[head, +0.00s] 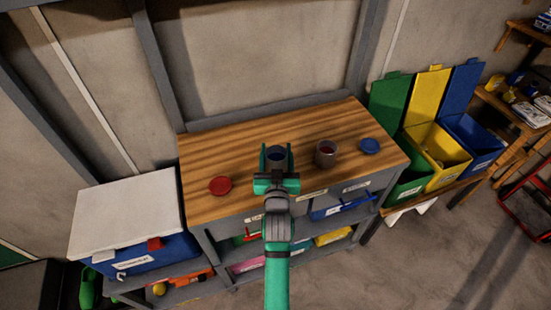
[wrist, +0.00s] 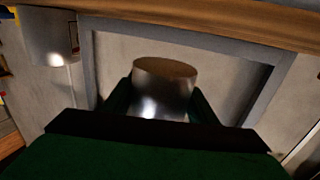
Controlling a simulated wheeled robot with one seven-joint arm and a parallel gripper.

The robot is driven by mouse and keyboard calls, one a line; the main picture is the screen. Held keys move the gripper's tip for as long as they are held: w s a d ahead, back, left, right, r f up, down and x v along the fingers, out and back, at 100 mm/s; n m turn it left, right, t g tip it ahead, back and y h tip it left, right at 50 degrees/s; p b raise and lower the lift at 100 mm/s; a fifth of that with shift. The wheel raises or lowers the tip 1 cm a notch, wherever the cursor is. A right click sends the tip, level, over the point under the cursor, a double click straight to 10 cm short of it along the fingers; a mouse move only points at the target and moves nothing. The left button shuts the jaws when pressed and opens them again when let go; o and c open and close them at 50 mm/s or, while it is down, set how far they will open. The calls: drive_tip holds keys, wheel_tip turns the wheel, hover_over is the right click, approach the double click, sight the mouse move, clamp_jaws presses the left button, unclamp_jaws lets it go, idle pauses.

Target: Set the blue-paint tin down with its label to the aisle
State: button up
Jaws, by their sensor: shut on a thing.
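An open metal tin with dark blue inside (head: 277,154) is between the fingers of my green gripper (head: 276,160), over the front middle of the wooden bench top (head: 205,155). In the wrist view my gripper is shut on this tin (wrist: 163,85), and its plain silver side faces the camera. No label shows on it; the side away from the camera is hidden.
A red lid (head: 220,185) lies left on the bench and a blue lid (head: 370,146) lies right. Labelled drawers (head: 312,192) are below the front edge. Green, yellow and blue bins (head: 437,147) stand right; a white-lidded blue box (head: 135,215) is left.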

sight(275, 159)
drive_tip(key=shift+w+a+f, duration=0.2)
drive_tip(key=shift+w+f, duration=0.1)
drive_tip(key=shift+f, duration=1.65)
drive_tip(key=shift+f, duration=0.1)
drive_tip(key=o, duration=1.1)
drive_tip(key=shift+w, duration=0.1)
drive_tip(key=shift+o, duration=0.2)
drive_tip(key=s, duration=1.2)
